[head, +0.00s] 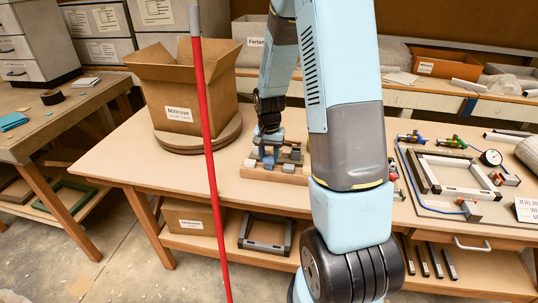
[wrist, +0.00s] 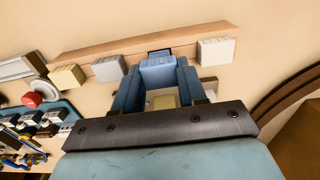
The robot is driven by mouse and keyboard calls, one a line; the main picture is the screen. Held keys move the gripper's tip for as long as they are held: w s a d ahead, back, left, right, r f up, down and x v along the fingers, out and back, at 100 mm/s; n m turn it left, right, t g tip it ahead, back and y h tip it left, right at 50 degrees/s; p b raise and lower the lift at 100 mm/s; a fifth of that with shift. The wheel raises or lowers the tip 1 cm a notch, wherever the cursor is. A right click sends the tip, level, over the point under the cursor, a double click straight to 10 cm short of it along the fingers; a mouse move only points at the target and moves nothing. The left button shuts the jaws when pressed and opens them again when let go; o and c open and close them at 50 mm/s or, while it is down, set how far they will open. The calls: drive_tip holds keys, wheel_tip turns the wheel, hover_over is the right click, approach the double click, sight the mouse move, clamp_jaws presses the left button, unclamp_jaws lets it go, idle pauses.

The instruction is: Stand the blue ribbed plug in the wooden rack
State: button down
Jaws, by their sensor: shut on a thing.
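The blue ribbed plug (wrist: 158,72) sits between the blue fingers of my gripper (wrist: 158,84) in the wrist view. My gripper is shut on it. The wooden rack (wrist: 130,47) runs behind the plug there, with pale blocks standing along it. In the head view my gripper (head: 268,152) is low over the rack (head: 258,174) on the bench. The plug's lower end is hidden, so I cannot tell whether it is seated in the rack or just above it.
Two whitish blocks (wrist: 107,68) (wrist: 215,50) flank the plug, and a yellowish block (wrist: 67,77) stands further left. A cardboard box (head: 185,90) on a round turntable (head: 200,138) is left of the rack. A metal frame fixture (head: 460,170) lies right of my arm.

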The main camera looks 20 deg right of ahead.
drive_tip(key=shift+f, duration=0.55)
drive_tip(key=shift+c, duration=2)
unclamp_jaws()
drive_tip(key=shift+r, duration=3.55)
